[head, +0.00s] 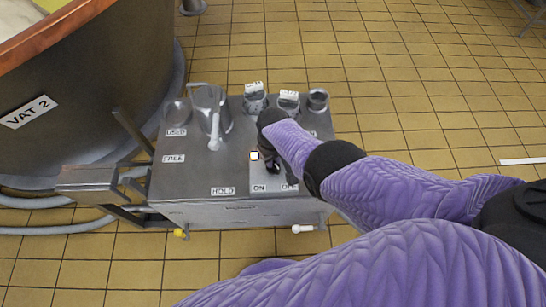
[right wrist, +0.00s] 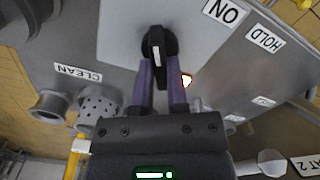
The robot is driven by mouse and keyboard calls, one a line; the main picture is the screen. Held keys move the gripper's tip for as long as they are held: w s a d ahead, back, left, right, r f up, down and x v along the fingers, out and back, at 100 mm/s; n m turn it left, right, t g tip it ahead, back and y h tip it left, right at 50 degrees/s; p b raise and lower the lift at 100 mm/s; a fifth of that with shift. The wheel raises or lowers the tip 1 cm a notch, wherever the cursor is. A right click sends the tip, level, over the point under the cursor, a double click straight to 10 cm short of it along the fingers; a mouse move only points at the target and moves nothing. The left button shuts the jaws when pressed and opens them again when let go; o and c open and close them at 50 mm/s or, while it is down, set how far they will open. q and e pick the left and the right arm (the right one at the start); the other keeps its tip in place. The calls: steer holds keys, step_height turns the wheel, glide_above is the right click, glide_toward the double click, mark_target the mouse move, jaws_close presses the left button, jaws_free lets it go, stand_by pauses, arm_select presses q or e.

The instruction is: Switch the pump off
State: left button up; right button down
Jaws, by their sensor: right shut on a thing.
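The pump's black rotary knob (right wrist: 157,44), with a white pointer mark, sits on a pale grey plate on the metal cabinet. My right gripper (right wrist: 161,68) is shut on this knob, one purple finger on each side. In the head view my right forearm and wrist hide most of the knob. The ON label (head: 259,188) and the partly covered OFF label (head: 289,187) are at the plate's front edge. A small lamp (head: 254,155) beside the knob glows whitish; it also shows in the right wrist view (right wrist: 186,80). My left gripper is out of view.
The cabinet top (head: 190,190) carries a jug (head: 207,108), several cups or fittings at the back, and labels USED, FREE and HOLD. The copper-rimmed VAT 2 (head: 110,80) stands at left, with grey hoses on the floor. The tiled floor at right is mostly clear.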

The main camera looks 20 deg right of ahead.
stand_by(0.3)
steer(key=c, duration=0.7)
jaws_free()
steer(key=shift+c, duration=0.2)
steer(key=shift+o, duration=0.5)
arm_select(q)
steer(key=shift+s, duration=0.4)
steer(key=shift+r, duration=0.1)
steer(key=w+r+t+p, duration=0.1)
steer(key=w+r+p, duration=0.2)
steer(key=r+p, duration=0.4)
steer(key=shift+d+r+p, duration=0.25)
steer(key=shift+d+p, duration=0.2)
steer(key=shift+p, duration=0.1)
arm_select(e)
step_height(320, 180, up, 10)
